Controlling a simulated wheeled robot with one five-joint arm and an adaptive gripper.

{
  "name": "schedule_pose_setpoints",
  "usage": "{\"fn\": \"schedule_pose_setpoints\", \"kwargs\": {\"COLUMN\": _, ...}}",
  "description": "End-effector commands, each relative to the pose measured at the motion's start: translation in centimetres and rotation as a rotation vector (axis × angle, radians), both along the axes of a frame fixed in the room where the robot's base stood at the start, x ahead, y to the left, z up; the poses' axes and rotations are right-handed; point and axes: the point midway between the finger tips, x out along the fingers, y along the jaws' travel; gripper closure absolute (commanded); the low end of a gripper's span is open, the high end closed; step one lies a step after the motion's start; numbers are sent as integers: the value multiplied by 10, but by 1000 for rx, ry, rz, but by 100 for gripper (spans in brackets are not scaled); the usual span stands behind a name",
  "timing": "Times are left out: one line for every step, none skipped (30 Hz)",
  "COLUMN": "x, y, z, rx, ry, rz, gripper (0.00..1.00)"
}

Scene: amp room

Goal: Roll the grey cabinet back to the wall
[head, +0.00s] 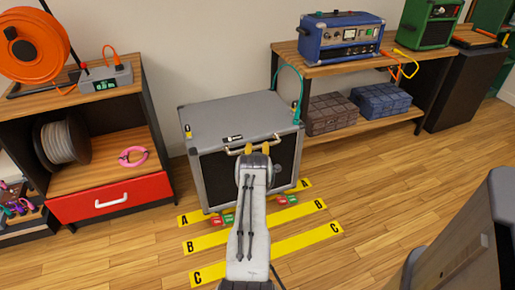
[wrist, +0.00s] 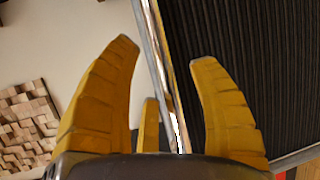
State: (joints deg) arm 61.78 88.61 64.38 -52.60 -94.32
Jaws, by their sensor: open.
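The grey cabinet (head: 230,116) stands close in front of the wall, with its dark front facing me. Its lower front edge lies about at the yellow strip A (head: 195,217). A pale bar handle (head: 232,151) runs along the top of its front. I cannot tell whether the fingers touch the handle.
Yellow strips B (head: 205,242) and C (head: 215,272) lie nearer me. Red and green tabs (head: 223,218) sit at the cabinet's front foot. A shelf with a red drawer (head: 110,199) stands left, a wooden bench (head: 345,66) right. A teal cable (head: 297,82) reaches the cabinet's right side.

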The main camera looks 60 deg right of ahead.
Motion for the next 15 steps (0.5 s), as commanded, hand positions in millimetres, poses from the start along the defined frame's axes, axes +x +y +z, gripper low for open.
{"fn": "schedule_pose_setpoints", "kwargs": {"x": 2, "y": -4, "z": -2, "rx": -3, "ry": -1, "rz": 0, "gripper": 45}}
{"fn": "schedule_pose_setpoints", "kwargs": {"x": 3, "y": -6, "z": -2, "rx": -2, "ry": -1, "rz": 0, "gripper": 45}}
{"fn": "schedule_pose_setpoints", "kwargs": {"x": 5, "y": -9, "z": -3, "rx": -3, "ry": -1, "rz": 0, "gripper": 45}}
{"fn": "schedule_pose_setpoints", "kwargs": {"x": 6, "y": -11, "z": -4, "rx": -1, "ry": 0, "rz": 0, "gripper": 45}}
{"fn": "schedule_pose_setpoints", "kwargs": {"x": 7, "y": -13, "z": -4, "rx": -2, "ry": -1, "rz": 0, "gripper": 45}}
{"fn": "schedule_pose_setpoints", "kwargs": {"x": 8, "y": -15, "z": -5, "rx": 0, "ry": -1, "rz": 0, "gripper": 45}}
{"fn": "schedule_pose_setpoints", "kwargs": {"x": 9, "y": -16, "z": -5, "rx": 0, "ry": -1, "rz": 0, "gripper": 45}}
{"fn": "schedule_pose_setpoints", "kwargs": {"x": 10, "y": -18, "z": -5, "rx": -1, "ry": -2, "rz": 0, "gripper": 45}}
{"fn": "schedule_pose_setpoints", "kwargs": {"x": 10, "y": -19, "z": -5, "rx": 0, "ry": -1, "rz": 0, "gripper": 45}}
{"fn": "schedule_pose_setpoints", "kwargs": {"x": 11, "y": -20, "z": -5, "rx": 0, "ry": -1, "rz": 0, "gripper": 45}}
{"fn": "schedule_pose_setpoints", "kwargs": {"x": 11, "y": -21, "z": -5, "rx": 0, "ry": -1, "rz": 0, "gripper": 45}}
{"fn": "schedule_pose_setpoints", "kwargs": {"x": 12, "y": -22, "z": -5, "rx": 0, "ry": -1, "rz": 0, "gripper": 45}}
{"fn": "schedule_pose_setpoints", "kwargs": {"x": 12, "y": -23, "z": -5, "rx": 0, "ry": -1, "rz": 0, "gripper": 45}}
{"fn": "schedule_pose_setpoints", "kwargs": {"x": 13, "y": -24, "z": -5, "rx": 0, "ry": -1, "rz": 0, "gripper": 45}}
{"fn": "schedule_pose_setpoints", "kwargs": {"x": 13, "y": -24, "z": -5, "rx": 0, "ry": -1, "rz": 0, "gripper": 45}}
